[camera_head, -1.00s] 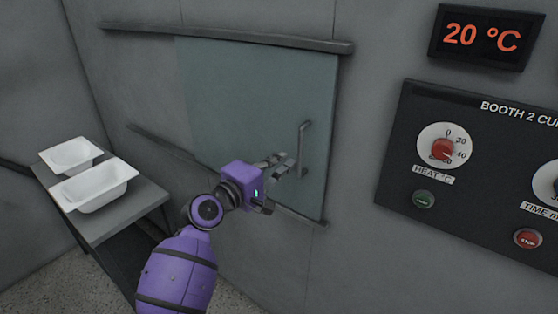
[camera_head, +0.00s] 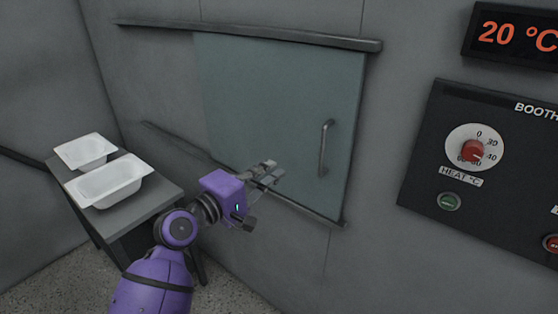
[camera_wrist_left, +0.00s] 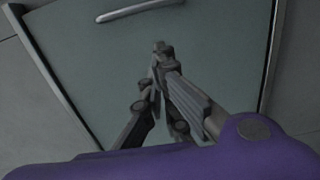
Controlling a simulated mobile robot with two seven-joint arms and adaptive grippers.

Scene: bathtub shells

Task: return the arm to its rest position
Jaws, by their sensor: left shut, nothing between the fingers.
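My left arm comes in from the lower left in the head view, purple with dark joints. My left gripper (camera_head: 272,174) is in front of the lower part of a grey-green sliding door (camera_head: 265,105), left of and below its metal handle (camera_head: 325,148). It is shut and empty, apart from the handle. In the left wrist view the gripper (camera_wrist_left: 160,52) has its fingers together, with the door panel (camera_wrist_left: 80,65) behind and the handle (camera_wrist_left: 137,10) at the top edge. My right gripper is not in view.
Two white tub shells, one behind (camera_head: 86,150) and one in front (camera_head: 108,182), stand on a grey table (camera_head: 150,205) at the left. A control panel (camera_head: 440,150) with a red heat knob (camera_head: 472,151) is at the right, below a 20 °C display (camera_head: 515,37).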

